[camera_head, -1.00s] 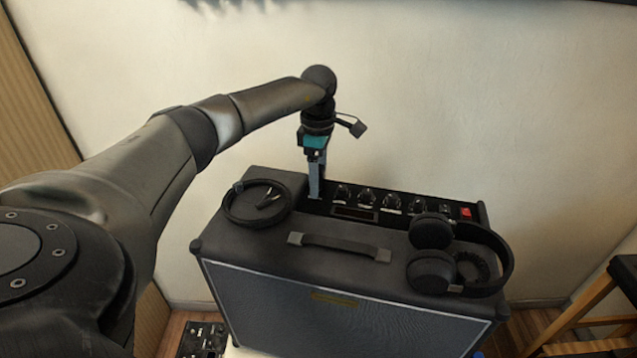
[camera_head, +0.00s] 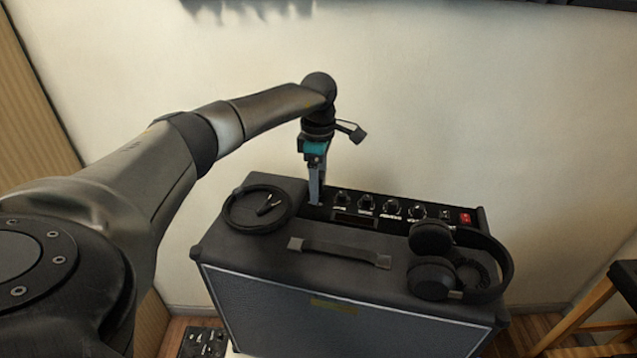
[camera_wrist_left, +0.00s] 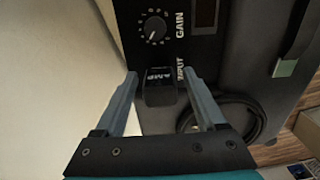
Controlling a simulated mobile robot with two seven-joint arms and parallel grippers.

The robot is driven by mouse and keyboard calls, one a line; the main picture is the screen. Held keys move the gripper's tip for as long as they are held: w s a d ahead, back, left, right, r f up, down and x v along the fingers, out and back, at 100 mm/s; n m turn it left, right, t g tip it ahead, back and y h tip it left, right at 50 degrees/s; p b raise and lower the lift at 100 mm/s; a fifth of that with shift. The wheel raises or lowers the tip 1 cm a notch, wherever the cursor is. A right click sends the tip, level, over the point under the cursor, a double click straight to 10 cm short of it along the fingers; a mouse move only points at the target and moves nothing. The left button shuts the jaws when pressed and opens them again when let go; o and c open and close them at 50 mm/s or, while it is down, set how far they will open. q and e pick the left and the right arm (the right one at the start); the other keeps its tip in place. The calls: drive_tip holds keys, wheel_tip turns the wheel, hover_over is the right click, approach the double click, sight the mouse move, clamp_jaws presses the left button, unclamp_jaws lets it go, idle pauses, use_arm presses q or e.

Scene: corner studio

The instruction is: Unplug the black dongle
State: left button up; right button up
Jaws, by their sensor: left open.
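The black dongle (camera_wrist_left: 159,88), lettered "AMP", sits at the input spot of the amplifier's control panel (camera_wrist_left: 160,48) in the left wrist view. My left gripper (camera_wrist_left: 160,82) is open, with one finger on each side of the dongle; I cannot tell whether either finger touches it. In the head view my left gripper (camera_head: 315,198) points down at the left end of the panel, and the dongle is hidden there. My right gripper is not in view.
The amplifier (camera_head: 300,262) carries a coiled cable (camera_head: 232,212) on the left, a handle (camera_head: 340,250) in front and headphones (camera_head: 462,262) on the right. Several knobs (camera_head: 391,209) stand right of the gripper. The wall is behind, and a stool (camera_head: 590,310) is at right.

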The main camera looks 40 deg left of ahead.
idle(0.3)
use_arm(q)
drive_tip(key=shift+c, duration=0.4)
clamp_jaws()
drive_tip(key=shift+r, duration=0.2)
idle(0.5)
drive_tip(key=shift+r+p, duration=2.7)
drive_tip(key=shift+r, duration=0.15)
